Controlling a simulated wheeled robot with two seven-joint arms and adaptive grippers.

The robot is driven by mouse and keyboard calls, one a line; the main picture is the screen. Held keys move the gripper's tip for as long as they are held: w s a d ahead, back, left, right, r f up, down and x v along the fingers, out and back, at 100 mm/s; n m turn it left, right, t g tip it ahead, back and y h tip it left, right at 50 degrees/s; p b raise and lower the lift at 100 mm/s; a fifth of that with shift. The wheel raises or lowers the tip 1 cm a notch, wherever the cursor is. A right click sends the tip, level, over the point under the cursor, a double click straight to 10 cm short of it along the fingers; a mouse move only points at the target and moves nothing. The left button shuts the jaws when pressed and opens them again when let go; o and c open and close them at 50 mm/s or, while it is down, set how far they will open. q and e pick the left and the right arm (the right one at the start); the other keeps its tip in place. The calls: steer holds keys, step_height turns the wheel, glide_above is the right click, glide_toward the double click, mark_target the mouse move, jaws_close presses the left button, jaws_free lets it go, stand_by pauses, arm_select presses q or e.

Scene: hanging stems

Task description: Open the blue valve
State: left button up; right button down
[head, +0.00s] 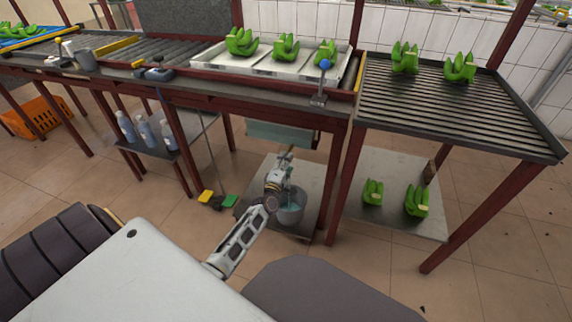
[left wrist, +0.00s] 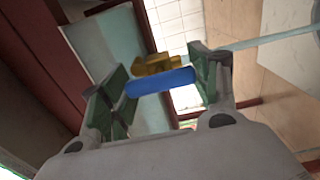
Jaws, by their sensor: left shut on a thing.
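The valve shows in the left wrist view as a blue handle (left wrist: 160,81) with a brass body (left wrist: 155,63) behind it. My left gripper (left wrist: 164,92) is shut on the blue handle, with a green-padded finger at each end of it. In the head view my left gripper (head: 284,160) reaches under the conveyor table, just below a teal tank (head: 283,134). The valve is too small and covered to make out there. My right gripper is in neither view.
A grey bucket (head: 291,212) with bluish contents stands below the gripper on a low shelf (head: 262,180). Red table legs stand close to the right. A blue-knobbed lever (head: 325,64) stands on the table above. A white tray (head: 345,62) there holds green banana bunches.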

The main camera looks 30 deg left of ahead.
arm_select(q)
steer(key=o, duration=1)
steer(key=shift+s, duration=0.15)
steer(key=shift+v, duration=5.85)
